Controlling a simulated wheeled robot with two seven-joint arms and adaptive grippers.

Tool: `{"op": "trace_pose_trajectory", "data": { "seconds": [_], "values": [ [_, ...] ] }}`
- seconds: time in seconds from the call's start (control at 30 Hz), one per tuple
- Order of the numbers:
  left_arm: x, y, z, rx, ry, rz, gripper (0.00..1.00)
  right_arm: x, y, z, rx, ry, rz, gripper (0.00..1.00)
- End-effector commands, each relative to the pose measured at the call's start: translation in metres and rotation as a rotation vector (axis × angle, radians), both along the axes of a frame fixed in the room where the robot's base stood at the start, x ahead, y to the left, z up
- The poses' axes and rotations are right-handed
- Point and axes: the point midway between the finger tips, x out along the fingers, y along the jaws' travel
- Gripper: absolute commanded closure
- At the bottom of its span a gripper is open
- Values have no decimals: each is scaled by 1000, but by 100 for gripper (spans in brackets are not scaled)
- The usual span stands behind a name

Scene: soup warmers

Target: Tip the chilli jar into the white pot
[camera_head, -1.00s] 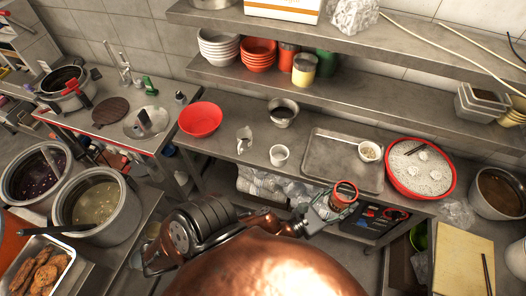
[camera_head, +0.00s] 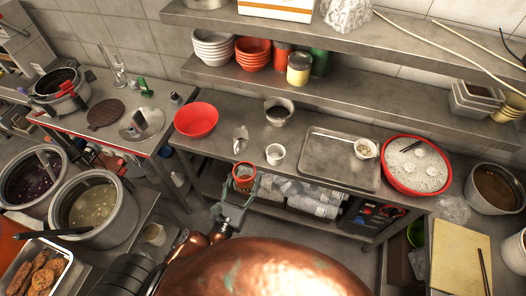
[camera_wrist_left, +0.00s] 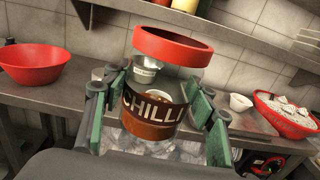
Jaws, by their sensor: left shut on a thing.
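The chilli jar (camera_head: 243,184) is a clear jar with a red rim, a dark CHILLI label and reddish-brown contents low inside. It also shows in the left wrist view (camera_wrist_left: 150,131). My left gripper (camera_head: 237,192) is shut around the jar and holds it close to upright, in front of the worktop edge. The small white pot (camera_head: 275,155) stands on the steel worktop, behind and right of the jar, apart from it. In the left wrist view the jar covers the area behind it, so the pot is hard to make out. My right gripper is not in view.
A red bowl (camera_head: 196,120), a metal jug (camera_head: 240,139) and a steel pot (camera_head: 279,112) stand on the worktop near the white pot. A tray (camera_head: 336,170) holding a small white bowl (camera_head: 366,148) lies to the right. A shelf (camera_head: 350,88) overhangs the back.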

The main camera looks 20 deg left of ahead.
Motion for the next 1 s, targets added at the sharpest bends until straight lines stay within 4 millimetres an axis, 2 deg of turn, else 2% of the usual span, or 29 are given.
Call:
{"op": "trace_pose_trajectory", "data": {
  "seconds": [0.23,0.47,0.57,0.67,0.77,1.0],
  "values": [
    [0,1,0,0,0,1,73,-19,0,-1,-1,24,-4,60],
    [-1,2,0,1,0,5,73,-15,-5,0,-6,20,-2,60],
    [6,4,-1,3,-3,9,73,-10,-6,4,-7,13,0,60],
    [24,8,-5,6,-11,20,73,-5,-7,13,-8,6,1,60],
    [56,15,-13,9,-21,36,73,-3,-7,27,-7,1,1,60],
    [151,20,-35,12,-33,49,73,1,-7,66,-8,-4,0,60]
  ]
}}
